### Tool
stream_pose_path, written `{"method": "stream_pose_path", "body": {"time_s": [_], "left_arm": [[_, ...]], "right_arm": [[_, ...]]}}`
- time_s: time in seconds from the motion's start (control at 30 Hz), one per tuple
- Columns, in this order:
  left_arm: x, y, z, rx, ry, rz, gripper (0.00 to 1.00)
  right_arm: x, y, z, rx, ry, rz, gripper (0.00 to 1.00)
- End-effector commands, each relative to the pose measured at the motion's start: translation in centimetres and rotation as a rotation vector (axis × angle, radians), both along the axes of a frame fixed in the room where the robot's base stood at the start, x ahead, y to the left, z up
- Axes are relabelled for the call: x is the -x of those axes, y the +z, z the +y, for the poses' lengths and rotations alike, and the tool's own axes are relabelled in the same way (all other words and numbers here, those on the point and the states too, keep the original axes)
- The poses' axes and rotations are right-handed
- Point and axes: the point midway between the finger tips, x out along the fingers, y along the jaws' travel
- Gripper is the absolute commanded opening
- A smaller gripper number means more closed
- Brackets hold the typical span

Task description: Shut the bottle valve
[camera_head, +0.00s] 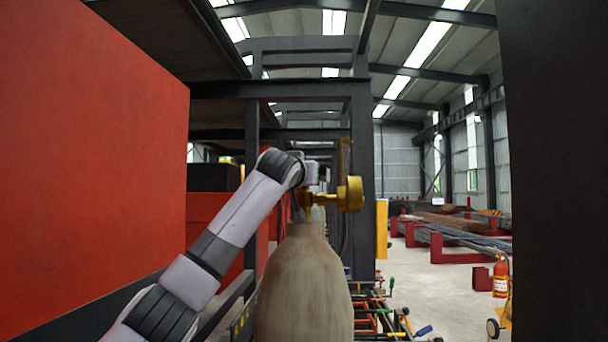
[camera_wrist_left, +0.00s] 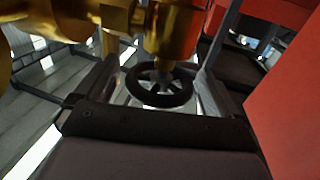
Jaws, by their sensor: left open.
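A tall tan gas bottle (camera_head: 305,290) stands upright in front of me in the head view. A brass valve (camera_head: 349,194) sits on its top. My left arm comes in from the left, and my left gripper (camera_head: 312,173) is at the valve, partly hidden by the arm. In the left wrist view the brass valve body (camera_wrist_left: 173,30) shows close up, with a black spoked handwheel (camera_wrist_left: 160,97) at its end. My open left gripper (camera_wrist_left: 157,82) has one finger on each side of the handwheel. I cannot tell whether the fingers touch its rim. My right gripper is not in view.
A large red panel (camera_head: 90,160) fills the left side. A dark post (camera_head: 555,170) blocks the right edge. A red fire extinguisher (camera_head: 501,278) stands at right, and several tools (camera_head: 385,312) lie beside the bottle. The floor (camera_head: 430,285) at right is partly clear.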

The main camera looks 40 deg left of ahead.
Motion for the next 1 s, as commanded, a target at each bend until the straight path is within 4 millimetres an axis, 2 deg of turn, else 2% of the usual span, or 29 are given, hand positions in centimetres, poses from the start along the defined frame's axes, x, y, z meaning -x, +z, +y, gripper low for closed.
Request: {"method": "stream_pose_path", "body": {"time_s": [0.13,0.3,0.67,1.0], "left_arm": [[0.01,-0.01,-0.03,0.000,0.000,0.000,0.96],[0.02,-0.01,-0.03,0.000,0.000,0.000,0.41],[0.04,-0.07,0.02,0.003,-0.039,0.001,0.40],[0.02,-0.08,0.03,0.006,-0.263,-0.002,0.41]], "right_arm": [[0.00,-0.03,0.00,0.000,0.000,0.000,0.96],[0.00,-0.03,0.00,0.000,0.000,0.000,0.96],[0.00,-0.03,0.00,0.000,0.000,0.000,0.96],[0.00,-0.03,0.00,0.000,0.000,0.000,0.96]]}}
